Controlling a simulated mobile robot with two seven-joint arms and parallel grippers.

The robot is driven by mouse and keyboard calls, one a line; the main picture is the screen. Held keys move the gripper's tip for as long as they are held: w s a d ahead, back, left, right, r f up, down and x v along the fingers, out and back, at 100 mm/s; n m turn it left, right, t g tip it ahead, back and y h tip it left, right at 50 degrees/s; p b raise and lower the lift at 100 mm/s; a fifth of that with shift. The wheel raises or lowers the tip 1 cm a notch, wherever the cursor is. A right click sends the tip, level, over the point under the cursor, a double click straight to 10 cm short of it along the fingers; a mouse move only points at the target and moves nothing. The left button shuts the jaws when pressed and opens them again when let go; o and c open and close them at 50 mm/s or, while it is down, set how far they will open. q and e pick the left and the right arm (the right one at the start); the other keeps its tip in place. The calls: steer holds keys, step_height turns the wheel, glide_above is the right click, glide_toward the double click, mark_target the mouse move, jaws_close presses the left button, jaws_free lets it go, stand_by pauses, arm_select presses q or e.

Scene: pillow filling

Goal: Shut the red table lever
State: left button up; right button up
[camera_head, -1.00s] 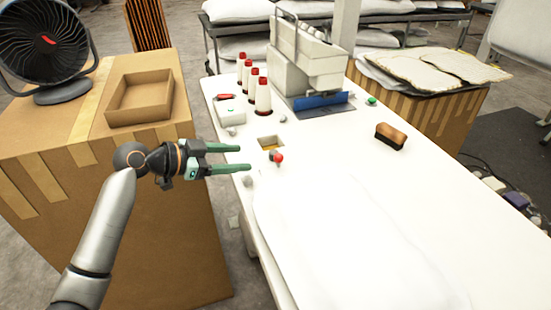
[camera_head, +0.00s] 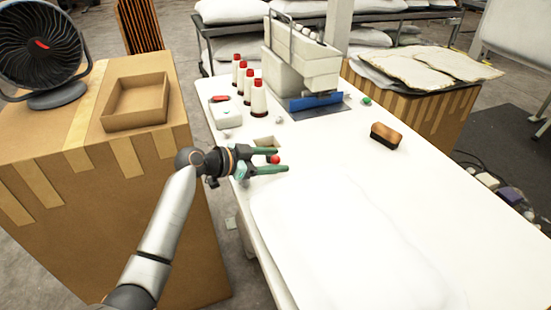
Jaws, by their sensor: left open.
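The red lever's round knob (camera_head: 275,159) shows on the white table (camera_head: 330,150), near its left edge. My left gripper (camera_head: 282,161) is open, with its two green fingers pointing right over the table. The red knob lies between the fingertips in the picture, close to the upper finger; I cannot tell whether they touch. The lever's base is hidden behind the fingers. My right gripper is not in view.
A white pillow (camera_head: 340,240) lies on the near part of the table. White bottles with red caps (camera_head: 258,97) and a sewing machine (camera_head: 305,65) stand behind. A brown brush (camera_head: 386,135) lies to the right. A cardboard box (camera_head: 100,190) stands left of the table.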

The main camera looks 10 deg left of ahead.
arm_select(q)
steer(key=shift+w+d+f, duration=0.1)
steer(key=shift+w+d, duration=0.05)
steer(key=shift+d, duration=0.1)
steer(key=shift+c, duration=0.3)
jaws_close()
stand_by(1.0)
